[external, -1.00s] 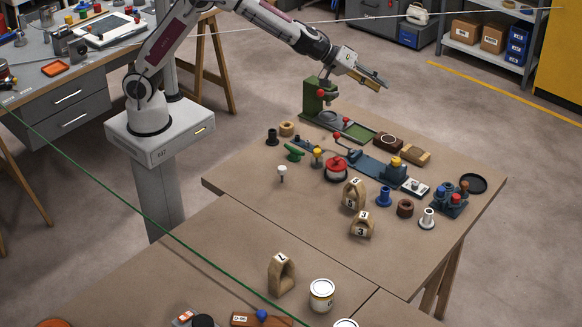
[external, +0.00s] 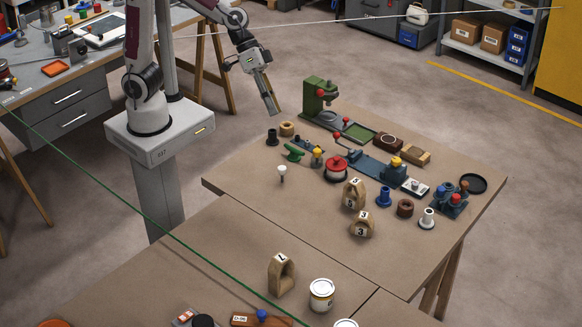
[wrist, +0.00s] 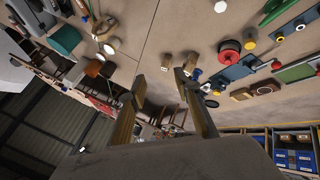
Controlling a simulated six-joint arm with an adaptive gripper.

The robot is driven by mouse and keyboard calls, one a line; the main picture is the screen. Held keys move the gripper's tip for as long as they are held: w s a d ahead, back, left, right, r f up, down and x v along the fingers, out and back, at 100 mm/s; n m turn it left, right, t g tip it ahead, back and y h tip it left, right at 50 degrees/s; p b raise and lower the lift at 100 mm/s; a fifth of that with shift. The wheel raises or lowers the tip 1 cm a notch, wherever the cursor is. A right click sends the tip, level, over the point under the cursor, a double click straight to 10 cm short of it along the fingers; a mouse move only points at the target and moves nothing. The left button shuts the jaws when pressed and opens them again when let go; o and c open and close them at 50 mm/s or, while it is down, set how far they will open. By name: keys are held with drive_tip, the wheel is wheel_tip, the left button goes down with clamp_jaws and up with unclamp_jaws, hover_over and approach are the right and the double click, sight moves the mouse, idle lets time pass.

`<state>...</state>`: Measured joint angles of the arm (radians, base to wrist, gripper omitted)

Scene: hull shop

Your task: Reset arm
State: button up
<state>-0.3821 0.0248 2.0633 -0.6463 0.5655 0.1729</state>
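My gripper (external: 271,108) hangs in the air at the far left of the work table (external: 235,185), pointing down and slightly right in the external view. My arm is bent, with its elbow raised and the forearm sloping down to the right. In the wrist view my two fingers (wrist: 160,82) stand apart with a gap between them. They hold nothing.
Near the gripper are a black bushing (external: 272,138), a tan ring (external: 287,129) and a green press (external: 318,100). A red spool (external: 336,169), numbered wooden blocks (external: 354,195) and a blue flanged part (external: 384,197) stand farther right.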

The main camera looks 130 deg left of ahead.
drive_tip(key=s+d+m+g, duration=0.1)
drive_tip(key=s+d+m, duration=0.3)
drive_tip(key=s, duration=0.9)
drive_tip(key=s+d+m+y, duration=0.1)
drive_tip(key=s+d+m, duration=0.2)
drive_tip(key=s, duration=1.1)
drive_tip(key=shift+d+r+m+g, duration=0.35)
drive_tip(key=shift+d+m+g, duration=0.05)
drive_tip(key=shift+d, duration=1.4)
